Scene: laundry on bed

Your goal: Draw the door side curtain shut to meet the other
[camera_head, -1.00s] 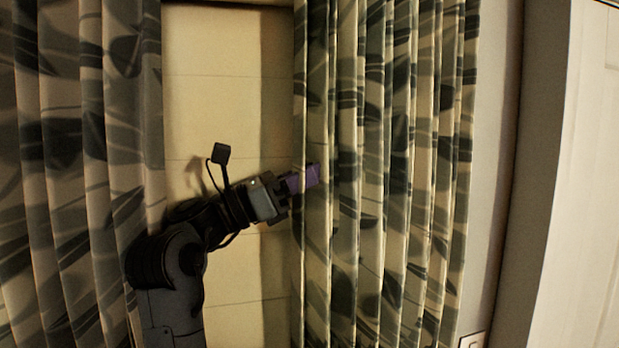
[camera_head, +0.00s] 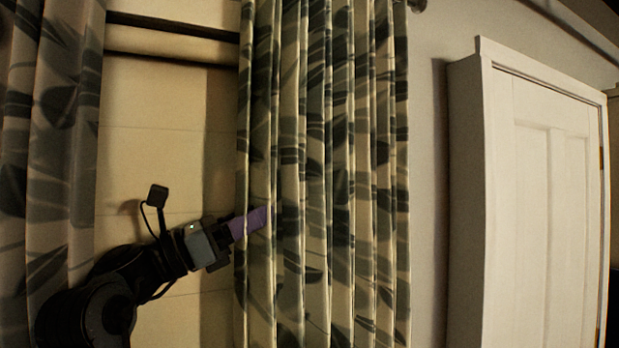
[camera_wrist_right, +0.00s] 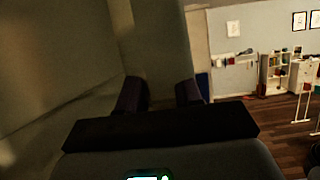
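The door side curtain (camera_head: 335,150), cream with grey-green leaf shapes, hangs in folds right of the gap, nearer the door. The other curtain (camera_head: 45,170) hangs at the left edge of the head view. A bare pale strip shows between them. My right gripper (camera_head: 252,222) is at the door side curtain's left edge, with a purple finger in front of the cloth. In the right wrist view, my right gripper's two fingers (camera_wrist_right: 160,95) stand apart, with a pale fold of cloth (camera_wrist_right: 160,40) beyond and between them. Contact is unclear. My left gripper is out of view.
A dark rod (camera_head: 170,25) crosses the top of the gap. A white panelled door or cabinet (camera_head: 545,200) stands at the right, past bare wall (camera_head: 430,170). The right wrist view shows a room with white shelves (camera_wrist_right: 275,72) and open wooden floor (camera_wrist_right: 285,120).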

